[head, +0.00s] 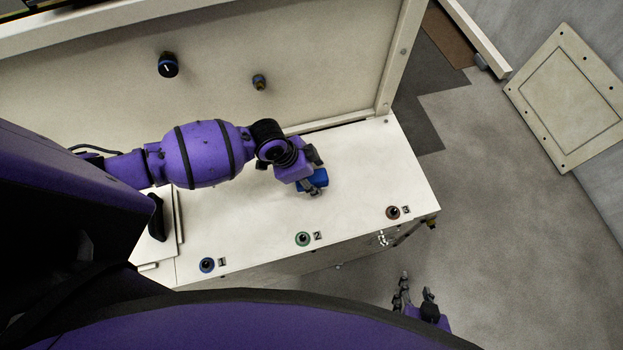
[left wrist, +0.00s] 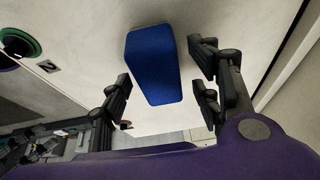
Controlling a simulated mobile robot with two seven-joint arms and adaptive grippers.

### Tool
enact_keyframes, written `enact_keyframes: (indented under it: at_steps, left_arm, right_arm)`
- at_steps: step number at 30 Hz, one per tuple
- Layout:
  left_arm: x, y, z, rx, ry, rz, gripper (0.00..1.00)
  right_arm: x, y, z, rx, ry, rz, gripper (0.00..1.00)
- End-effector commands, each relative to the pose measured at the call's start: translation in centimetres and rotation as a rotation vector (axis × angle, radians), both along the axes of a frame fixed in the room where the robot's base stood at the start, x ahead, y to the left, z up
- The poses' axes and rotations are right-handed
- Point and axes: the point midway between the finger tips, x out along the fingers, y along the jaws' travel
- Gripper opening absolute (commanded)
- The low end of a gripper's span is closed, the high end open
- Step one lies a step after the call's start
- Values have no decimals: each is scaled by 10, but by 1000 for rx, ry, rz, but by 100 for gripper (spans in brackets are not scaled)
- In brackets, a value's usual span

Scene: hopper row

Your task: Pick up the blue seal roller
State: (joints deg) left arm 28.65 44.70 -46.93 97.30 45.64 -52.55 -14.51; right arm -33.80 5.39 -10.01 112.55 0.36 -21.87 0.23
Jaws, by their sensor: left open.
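The blue seal roller (head: 319,178) lies on the white bench top, partly hidden by my left gripper. In the left wrist view the blue seal roller (left wrist: 153,62) looks like a smooth blue block with rounded edges. My left gripper (head: 314,174) is over it, open. In the left wrist view the fingers of my left gripper (left wrist: 161,92) stand on either side of the near end of the roller, with visible gaps. My right gripper (head: 415,288) is low over the floor beyond the bench front, its fingers apart and nothing seen between them.
A back panel carries a dark knob (head: 168,65) and a smaller fitting (head: 259,82). The bench right of the roller is clear.

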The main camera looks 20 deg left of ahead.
Motion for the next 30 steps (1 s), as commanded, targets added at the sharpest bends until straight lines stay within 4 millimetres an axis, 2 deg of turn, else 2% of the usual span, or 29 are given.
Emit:
enact_keyframes:
  at_steps: [17,27,29,30]
  left_arm:
    - [0,0,-4,0,0,0,56]
    - [0,0,-4,0,0,0,11]
    - [0,0,-4,0,0,0,3]
    - [0,0,-4,-1,-1,0,3]
  right_arm:
    - [-2,4,-3,10,7,-13,40]
    - [0,4,-1,10,1,-11,40]
    - [-1,4,-1,9,1,-10,40]
    - [-1,3,-1,8,2,-9,40]
